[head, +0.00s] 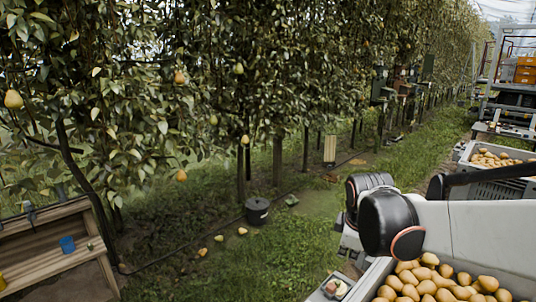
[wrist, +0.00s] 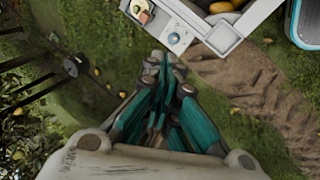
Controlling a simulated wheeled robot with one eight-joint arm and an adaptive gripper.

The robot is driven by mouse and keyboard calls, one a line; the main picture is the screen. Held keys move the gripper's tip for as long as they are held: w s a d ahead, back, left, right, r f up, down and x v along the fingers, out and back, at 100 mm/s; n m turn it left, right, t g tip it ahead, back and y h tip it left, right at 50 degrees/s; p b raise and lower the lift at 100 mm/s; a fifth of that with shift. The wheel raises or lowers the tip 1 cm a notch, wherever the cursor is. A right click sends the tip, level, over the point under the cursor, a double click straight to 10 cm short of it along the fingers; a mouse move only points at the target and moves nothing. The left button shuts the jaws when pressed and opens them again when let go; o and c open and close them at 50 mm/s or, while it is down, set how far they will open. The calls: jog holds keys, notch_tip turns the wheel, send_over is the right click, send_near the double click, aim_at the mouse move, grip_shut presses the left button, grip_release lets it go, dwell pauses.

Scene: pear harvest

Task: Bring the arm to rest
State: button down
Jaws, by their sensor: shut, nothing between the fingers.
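My gripper (wrist: 165,70) shows in the wrist view with its teal fingers drawn together and nothing between them. It hangs over grass and dirt, with the corner of a grey crate (wrist: 225,38) just beyond its tips to the upper right. In the head view my white and black arm reaches in from the right, folded above a crate full of pears (head: 437,281). My gripper is not visible in the head view.
A hedge of pear trees (head: 300,70) with several hanging pears runs along the left and back. Another pear crate (head: 500,172) is at right.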

jog(key=s+r+m+t, duration=0.1)
jog(key=s+m+t, duration=0.1)
jog(key=s+m, duration=1.1)
jog(key=s, duration=0.7)
jog(key=shift+s+a+r+y, duration=0.15)
jog(key=shift+s+r+y, duration=0.2)
jog(key=shift+s+y, duration=0.05)
dwell(0.7)
